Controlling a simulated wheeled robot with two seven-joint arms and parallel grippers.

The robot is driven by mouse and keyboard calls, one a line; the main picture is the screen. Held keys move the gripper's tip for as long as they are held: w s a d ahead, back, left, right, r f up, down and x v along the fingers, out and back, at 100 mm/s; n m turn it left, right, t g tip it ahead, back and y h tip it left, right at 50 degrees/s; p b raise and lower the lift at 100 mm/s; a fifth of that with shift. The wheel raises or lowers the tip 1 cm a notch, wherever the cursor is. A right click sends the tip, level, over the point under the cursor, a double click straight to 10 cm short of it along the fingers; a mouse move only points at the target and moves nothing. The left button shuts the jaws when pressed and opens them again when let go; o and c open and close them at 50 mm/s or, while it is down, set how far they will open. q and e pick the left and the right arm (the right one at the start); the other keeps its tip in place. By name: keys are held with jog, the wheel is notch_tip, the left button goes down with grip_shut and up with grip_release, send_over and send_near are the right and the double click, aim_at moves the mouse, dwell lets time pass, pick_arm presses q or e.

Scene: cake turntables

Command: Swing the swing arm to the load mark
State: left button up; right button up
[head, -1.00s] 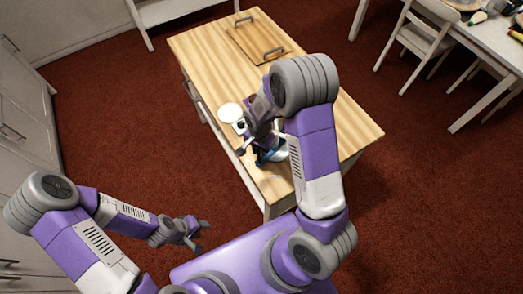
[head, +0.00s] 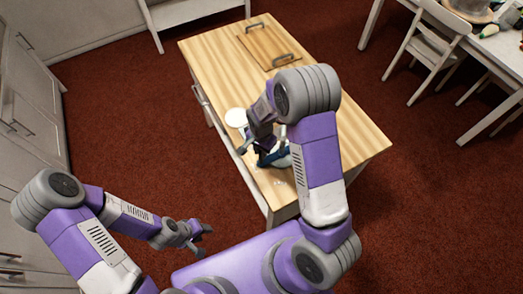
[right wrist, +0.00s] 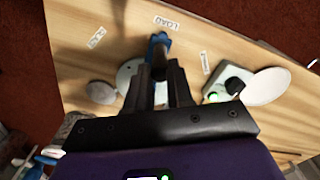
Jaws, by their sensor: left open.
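The swing arm's blue part (right wrist: 160,43) shows in the right wrist view just beyond and between my right gripper's fingers (right wrist: 159,72). The fingers stand close on either side of it; I cannot tell whether they press on it. The LOAD mark (right wrist: 168,22) is a white label on the table just past the blue end, slightly to its right. In the head view the blue part (head: 281,160) is partly hidden by my right gripper (head: 262,150). My left gripper (head: 197,237) is open and empty, off the table at lower left.
The wooden table (head: 350,135) carries a white disc (head: 236,117) and a tray with handles (head: 268,47). In the right wrist view, a white device with a green light (right wrist: 228,84) stands beside a disc (right wrist: 266,87). Other labels lie at left (right wrist: 97,38) and right (right wrist: 205,63).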

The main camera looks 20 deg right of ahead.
jog(key=o, duration=0.4)
notch_tip(320, 180, up, 7)
jog(key=p, duration=0.5)
jog(key=shift+r, duration=0.1)
jog(key=shift+s, duration=0.1)
dwell(0.4)
